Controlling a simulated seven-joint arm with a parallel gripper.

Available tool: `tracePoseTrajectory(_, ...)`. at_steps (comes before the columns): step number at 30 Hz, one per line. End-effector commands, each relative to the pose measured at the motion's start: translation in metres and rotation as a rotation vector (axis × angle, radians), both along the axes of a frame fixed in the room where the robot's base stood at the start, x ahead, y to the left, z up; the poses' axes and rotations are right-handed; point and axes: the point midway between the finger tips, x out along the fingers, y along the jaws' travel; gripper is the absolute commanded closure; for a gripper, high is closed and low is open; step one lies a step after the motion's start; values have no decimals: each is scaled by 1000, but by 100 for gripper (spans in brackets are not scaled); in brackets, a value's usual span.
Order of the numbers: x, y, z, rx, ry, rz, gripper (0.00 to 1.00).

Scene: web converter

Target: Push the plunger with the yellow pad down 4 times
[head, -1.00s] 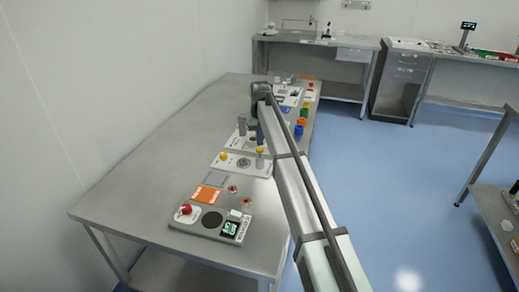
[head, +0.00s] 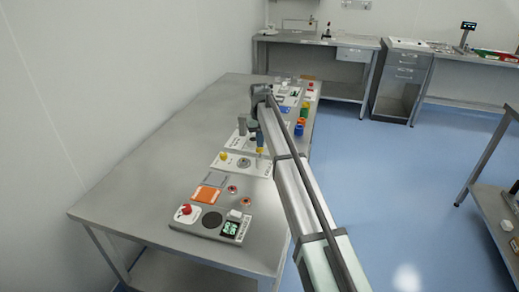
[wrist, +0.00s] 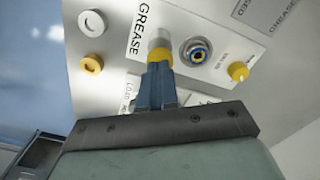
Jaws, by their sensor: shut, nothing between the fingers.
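The plunger with the yellow pad (wrist: 159,53) stands on a white panel (wrist: 120,55) marked GREASE. In the wrist view its pad and pale cylinder show just past my fingertips. In the head view the yellow pad (head: 260,150) is a small patch directly under my gripper (head: 260,140). My gripper (wrist: 158,72) is shut and empty, with its blue fingertips at the pad, overlapping it in view. I cannot tell whether they press on it. The fingers hide part of the panel.
A yellow knob (wrist: 238,71) and a round blue-centred fitting (wrist: 196,52) sit on the same panel. A unit with a red button (head: 186,210) stands nearer on the steel table (head: 150,170), whose left side is clear.

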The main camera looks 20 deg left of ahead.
Motion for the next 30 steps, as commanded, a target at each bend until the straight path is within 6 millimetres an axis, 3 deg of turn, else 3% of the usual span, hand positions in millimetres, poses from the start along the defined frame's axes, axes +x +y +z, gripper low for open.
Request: tracePoseTrajectory(30, 0, 0, -25, 0, 1, 0, 100)
